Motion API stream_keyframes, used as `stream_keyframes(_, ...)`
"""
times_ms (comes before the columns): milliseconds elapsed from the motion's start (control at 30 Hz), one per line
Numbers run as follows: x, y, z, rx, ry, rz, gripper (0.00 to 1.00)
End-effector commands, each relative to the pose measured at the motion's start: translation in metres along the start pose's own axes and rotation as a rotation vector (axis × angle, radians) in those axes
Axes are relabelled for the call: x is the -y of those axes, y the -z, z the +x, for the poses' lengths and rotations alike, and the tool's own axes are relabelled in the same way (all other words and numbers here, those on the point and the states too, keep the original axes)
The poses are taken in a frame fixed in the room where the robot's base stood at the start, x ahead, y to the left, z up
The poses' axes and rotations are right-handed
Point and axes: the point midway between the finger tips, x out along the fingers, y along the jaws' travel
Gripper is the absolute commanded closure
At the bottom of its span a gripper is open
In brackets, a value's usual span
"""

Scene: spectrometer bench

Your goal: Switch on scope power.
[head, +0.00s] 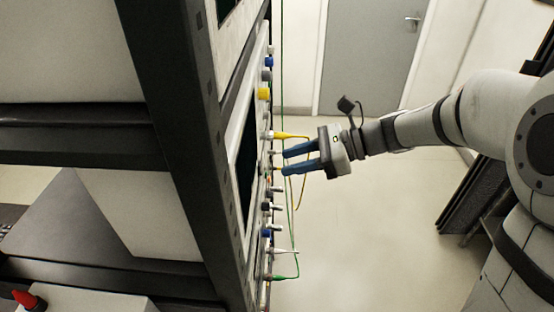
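The scope (244,165) is mounted in a dark rack at the left, with its front panel seen almost edge-on. Its panel carries several knobs and connectors, including a yellow knob (263,94) near the top. The power switch cannot be picked out at this angle, and its state cannot be read. My gripper (285,162) is in front of the panel's middle, pointing left, with its two blue fingers apart and nothing seen held between them. The fingertips are close to the connectors below the yellow plug (290,136); whether they touch anything cannot be told.
Yellow and green cables hang from the panel beside my fingers; a green plug (285,277) sits low on the panel. The rack post (185,130) stands left of the scope. A grey door (372,55) is at the back. The floor (370,230) right of the panel is clear.

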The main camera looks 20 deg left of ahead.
Motion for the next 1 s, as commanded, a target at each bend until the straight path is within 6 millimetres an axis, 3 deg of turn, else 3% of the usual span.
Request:
stream_keyframes(100, -0.001, -0.001, 0.020, -0.001, -0.004, 0.001, 0.62)
stream_keyframes(300, -0.001, 0.000, 0.043, -0.002, -0.002, 0.000, 0.62)
stream_keyframes(667, 0.000, 0.001, 0.048, -0.003, 0.002, -0.002, 0.63)
stream_keyframes(1000, 0.000, 0.001, 0.047, -0.003, 0.003, -0.002, 0.90)
